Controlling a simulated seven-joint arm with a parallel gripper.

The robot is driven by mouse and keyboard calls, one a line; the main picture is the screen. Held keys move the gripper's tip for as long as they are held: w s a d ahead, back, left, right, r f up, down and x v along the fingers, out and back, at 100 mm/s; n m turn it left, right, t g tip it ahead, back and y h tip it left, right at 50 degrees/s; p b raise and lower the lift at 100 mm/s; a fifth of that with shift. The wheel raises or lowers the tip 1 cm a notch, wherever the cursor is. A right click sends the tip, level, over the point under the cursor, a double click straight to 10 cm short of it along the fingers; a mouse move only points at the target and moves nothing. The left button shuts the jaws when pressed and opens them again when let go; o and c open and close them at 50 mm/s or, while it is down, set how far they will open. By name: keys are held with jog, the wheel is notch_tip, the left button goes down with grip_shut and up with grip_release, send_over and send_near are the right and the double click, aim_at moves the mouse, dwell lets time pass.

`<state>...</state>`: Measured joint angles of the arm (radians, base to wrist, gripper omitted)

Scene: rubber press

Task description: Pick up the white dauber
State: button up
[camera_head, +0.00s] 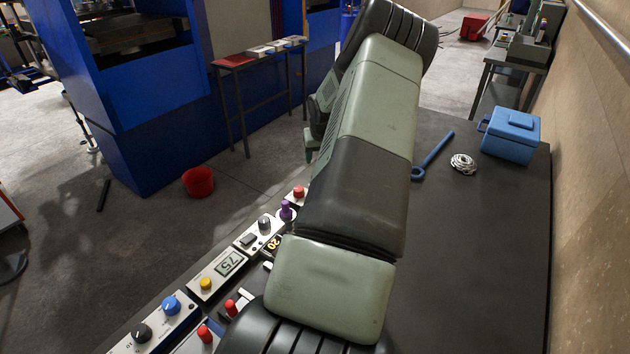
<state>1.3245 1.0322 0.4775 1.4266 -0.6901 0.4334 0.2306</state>
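I cannot make out a white dauber in the head camera view. My own arm fills the middle of the picture and hides part of the dark bench top (484,250) behind it. A small part of my arm shows at its left edge, but no gripper fingers can be made out. Whether my gripper is open or holds anything does not show.
A blue lidded box (511,136), a white coil (463,163) and a blue-handled tool (434,156) lie on the bench's far right. Control boxes with knobs (171,305) line its left edge. A red bucket (198,182) stands on the floor.

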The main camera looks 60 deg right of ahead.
jog(key=x, duration=1)
jog(key=shift+s+d+f, duration=0.1)
jog(key=shift+s+f, duration=0.05)
jog(key=shift+f, duration=0.15)
grip_shut()
